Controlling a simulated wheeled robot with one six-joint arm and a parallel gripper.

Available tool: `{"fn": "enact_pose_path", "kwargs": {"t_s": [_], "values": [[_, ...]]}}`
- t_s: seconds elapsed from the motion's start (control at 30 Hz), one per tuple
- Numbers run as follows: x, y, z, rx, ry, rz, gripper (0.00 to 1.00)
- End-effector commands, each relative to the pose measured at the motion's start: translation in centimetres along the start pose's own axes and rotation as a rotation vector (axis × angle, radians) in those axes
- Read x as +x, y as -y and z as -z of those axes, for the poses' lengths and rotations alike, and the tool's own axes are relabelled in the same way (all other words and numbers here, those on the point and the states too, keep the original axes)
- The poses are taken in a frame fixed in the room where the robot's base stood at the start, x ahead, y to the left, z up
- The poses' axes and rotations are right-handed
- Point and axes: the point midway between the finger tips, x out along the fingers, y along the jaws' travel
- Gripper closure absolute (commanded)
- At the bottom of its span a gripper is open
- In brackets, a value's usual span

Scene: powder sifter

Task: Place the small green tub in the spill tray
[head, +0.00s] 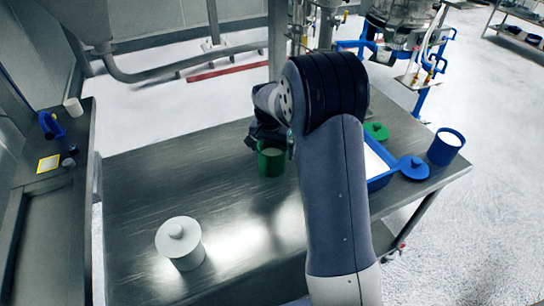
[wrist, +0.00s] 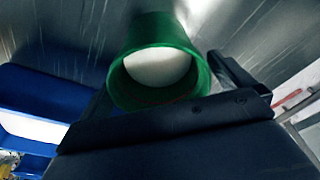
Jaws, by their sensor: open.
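The small green tub (head: 271,160) stands upright and lidless on the steel table, with white contents inside. In the wrist view the green tub (wrist: 158,35) sits between the fingers of my gripper (wrist: 168,88), which is open. In the head view my gripper (head: 268,132) is at the tub's far side, partly hidden by my arm. The blue spill tray (head: 379,182) has a white inside and lies right of my arm, which covers its left part. The tray (wrist: 45,88) also shows at the left in the wrist view.
A green lid (head: 376,131) lies behind the tray. A blue lid (head: 414,167) and a blue tub (head: 446,149) are to its right. A lidded white tub (head: 181,246) stands at front left. The table's (head: 150,190) left part is otherwise clear.

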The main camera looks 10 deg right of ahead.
Motion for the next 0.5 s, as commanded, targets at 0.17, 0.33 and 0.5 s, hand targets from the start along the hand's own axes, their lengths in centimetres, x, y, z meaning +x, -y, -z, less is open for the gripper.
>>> {"fn": "enact_pose_path", "kwargs": {"t_s": [0.17, 0.33, 0.5], "values": [[0.96, -0.02, -0.01, 0.000, 0.000, 0.000, 0.00], [0.97, -0.02, -0.01, 0.000, 0.000, 0.000, 0.00], [0.95, -0.01, -0.02, 0.000, 0.000, 0.000, 0.14]]}}
